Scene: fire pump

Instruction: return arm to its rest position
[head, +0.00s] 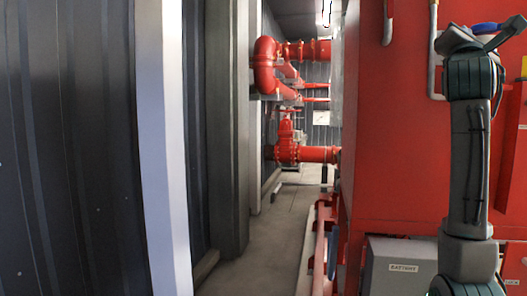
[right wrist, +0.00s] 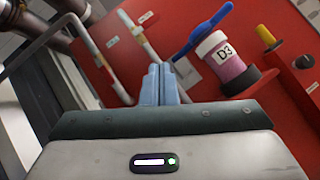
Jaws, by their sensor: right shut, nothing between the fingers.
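My right arm (head: 470,160) rises upright at the right of the head view, in front of the red cabinet. Its wrist is bent at the top edge of that view. In the right wrist view my right gripper (right wrist: 160,70) has its two blue-grey fingers together, with nothing between them. It points at the red panel (right wrist: 130,55). A valve with a blue handle (right wrist: 205,28) and a label "D3" (right wrist: 224,56) is to the right of the fingers, apart from them in the picture. My left gripper is in neither view.
The red cabinet (head: 400,130) stands close behind my right arm, with a grey battery box (head: 402,268) low beside it. A yellow-topped knob (right wrist: 266,36) is on the panel. Red pipes (head: 290,152) stand at the back. A narrow floor aisle (head: 262,250) is clear beside the dark wall.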

